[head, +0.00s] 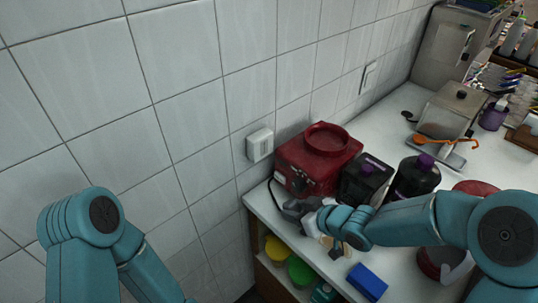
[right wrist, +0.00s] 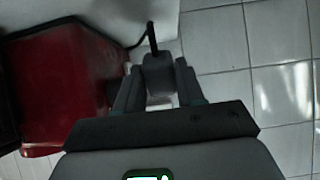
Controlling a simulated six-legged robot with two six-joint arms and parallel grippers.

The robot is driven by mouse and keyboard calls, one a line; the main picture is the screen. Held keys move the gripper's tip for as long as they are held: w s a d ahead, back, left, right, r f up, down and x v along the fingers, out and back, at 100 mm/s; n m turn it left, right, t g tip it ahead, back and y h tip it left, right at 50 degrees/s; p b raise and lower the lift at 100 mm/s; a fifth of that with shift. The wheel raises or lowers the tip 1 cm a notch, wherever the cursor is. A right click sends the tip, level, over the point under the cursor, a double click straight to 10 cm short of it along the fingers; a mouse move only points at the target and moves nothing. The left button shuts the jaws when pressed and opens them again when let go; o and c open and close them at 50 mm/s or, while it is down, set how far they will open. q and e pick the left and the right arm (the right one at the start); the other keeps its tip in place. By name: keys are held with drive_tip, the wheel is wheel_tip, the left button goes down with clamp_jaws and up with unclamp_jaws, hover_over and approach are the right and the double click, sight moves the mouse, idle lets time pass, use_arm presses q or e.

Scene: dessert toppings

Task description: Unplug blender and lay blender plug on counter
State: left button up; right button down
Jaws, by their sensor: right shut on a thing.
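The red blender base (head: 310,168) stands on the white counter (head: 398,108) against the tiled wall; it also shows in the right wrist view (right wrist: 65,80). A white wall outlet (head: 260,145) is left of it, with no plug visible in it. My right gripper (head: 300,208) is low in front of the blender at the counter's left end. In the right wrist view it is shut on the grey blender plug (right wrist: 157,72), with a black cord (right wrist: 152,38) leading off. Whether the plug touches the counter is unclear. My left arm shows at the left; its gripper is out of view.
Dark bottles with purple caps (head: 415,176) stand right of the blender. A blue box (head: 367,282) lies near the front edge. Yellow (head: 277,249) and green (head: 300,271) items sit on a shelf below. A metal machine (head: 450,110) stands farther back.

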drive_tip(key=shift+f+b, duration=2)
drive_tip(key=shift+f, duration=0.55)
drive_tip(key=shift+c, duration=1)
unclamp_jaws()
drive_tip(key=shift+r, duration=0.1)
drive_tip(key=shift+s+d+r+p, duration=0.15)
drive_tip(key=shift+d+r+p, duration=0.05)
drive_tip(key=shift+r+p, duration=0.4)
drive_tip(key=s+d+r+p, duration=0.3)
drive_tip(key=r+p, duration=0.4)
